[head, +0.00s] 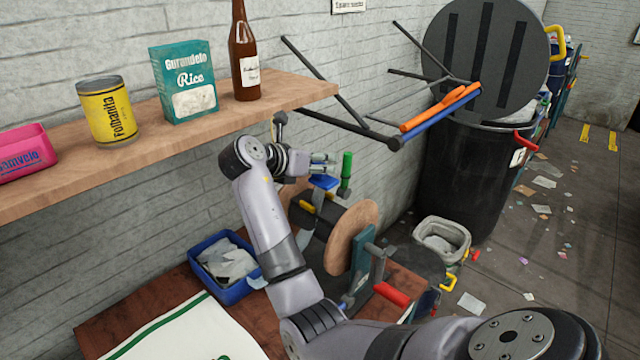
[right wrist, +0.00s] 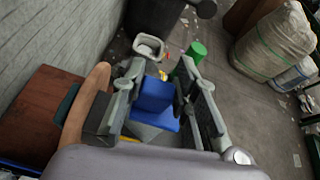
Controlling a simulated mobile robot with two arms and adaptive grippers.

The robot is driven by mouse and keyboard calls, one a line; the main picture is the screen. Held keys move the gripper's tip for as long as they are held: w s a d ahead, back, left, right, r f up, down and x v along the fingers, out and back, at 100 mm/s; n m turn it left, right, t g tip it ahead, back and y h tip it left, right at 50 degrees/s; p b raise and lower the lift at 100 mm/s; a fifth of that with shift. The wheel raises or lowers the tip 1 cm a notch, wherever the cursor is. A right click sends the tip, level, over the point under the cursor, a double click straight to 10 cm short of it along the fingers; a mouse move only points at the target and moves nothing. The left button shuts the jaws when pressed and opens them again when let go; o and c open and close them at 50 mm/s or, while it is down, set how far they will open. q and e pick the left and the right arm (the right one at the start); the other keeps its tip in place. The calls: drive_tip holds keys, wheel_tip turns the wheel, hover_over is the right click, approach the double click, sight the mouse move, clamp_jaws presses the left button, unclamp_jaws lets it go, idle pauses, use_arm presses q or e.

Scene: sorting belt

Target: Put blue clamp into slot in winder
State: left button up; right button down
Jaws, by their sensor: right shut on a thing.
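My right gripper (head: 324,164) is over the winder in the head view. It is shut on the blue clamp (head: 323,182), whose blue body (right wrist: 155,105) shows between the fingers (right wrist: 160,100) in the right wrist view. The winder has a round wooden disc (head: 352,235), a dark drum and a crank with a red handle (head: 392,293). A yellow piece (head: 308,206) shows at the drum just below the clamp. The clamp appears above the drum; the slot itself is hidden. My left gripper is not in view.
A green upright handle (head: 346,164) stands close to the gripper. A shelf (head: 200,120) with a can, box and bottle is at the left. A rack (head: 340,125) holds orange and blue bars. A blue bin (head: 240,290) sits beside the winder.

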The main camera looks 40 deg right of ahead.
drive_tip(key=shift+f+p, duration=0.3)
drive_tip(key=shift+f, duration=3)
drive_tip(key=shift+f, duration=0.1)
drive_tip(key=c, duration=1.3)
unclamp_jaws()
drive_tip(key=b+v, duration=0.1)
drive_tip(key=v, duration=1.1)
drive_tip(key=shift+b, duration=0.4)
